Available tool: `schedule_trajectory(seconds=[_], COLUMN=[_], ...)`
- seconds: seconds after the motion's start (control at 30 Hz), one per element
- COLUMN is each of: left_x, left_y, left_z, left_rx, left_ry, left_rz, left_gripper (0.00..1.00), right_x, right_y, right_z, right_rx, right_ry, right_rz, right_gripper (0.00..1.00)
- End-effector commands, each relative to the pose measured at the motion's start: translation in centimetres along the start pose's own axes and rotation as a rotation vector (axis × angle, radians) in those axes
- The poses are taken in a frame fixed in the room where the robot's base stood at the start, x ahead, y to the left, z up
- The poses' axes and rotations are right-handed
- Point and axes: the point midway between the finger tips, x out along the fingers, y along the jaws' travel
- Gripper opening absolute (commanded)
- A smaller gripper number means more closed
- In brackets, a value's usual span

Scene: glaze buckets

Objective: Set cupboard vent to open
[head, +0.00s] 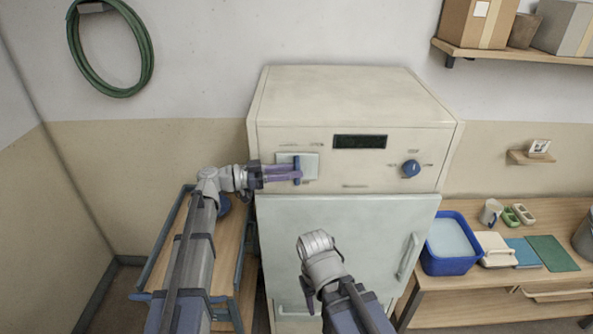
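The cream cupboard (350,95) stands against the wall with a pale door (345,235) that is shut. At the upper left of its front panel is a light plate (311,163) with an upright blue lever (297,161), which looks like the vent control. My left gripper (299,174) is at this lever, its purple fingers reaching in from the left and overlapping it. I cannot tell whether they grip it or only touch it. My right gripper (309,296) hangs low in front of the door, away from the panel; its fingers are mostly hidden.
A blue knob (411,169) and a dark display (359,142) are on the same panel. A wooden bench at right holds a blue tub (448,262) and a white cup (490,211). A blue-framed trolley (238,270) stands under my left arm.

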Motion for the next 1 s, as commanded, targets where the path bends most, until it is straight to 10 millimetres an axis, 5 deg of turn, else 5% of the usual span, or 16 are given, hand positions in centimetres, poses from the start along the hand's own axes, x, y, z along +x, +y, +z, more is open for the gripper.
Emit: schedule_trajectory(seconds=[0.47,0.77,1.0], left_x=[1.6,1.5,1.5], left_y=[0.0,0.0,0.0], left_z=[0.0,0.0,0.0], left_rx=[0.000,0.000,0.000], left_ry=[0.000,-0.001,-0.001], left_rz=[-0.001,-0.001,-0.001], left_gripper=[0.32,0.01,0.00], right_x=[0.0,0.0,0.0], right_y=[0.0,0.0,0.0], right_z=[0.0,0.0,0.0], right_rx=[0.000,0.000,0.000], right_ry=[0.000,0.000,0.000], right_rz=[0.000,0.000,0.000], right_gripper=[0.50,0.50,0.50])
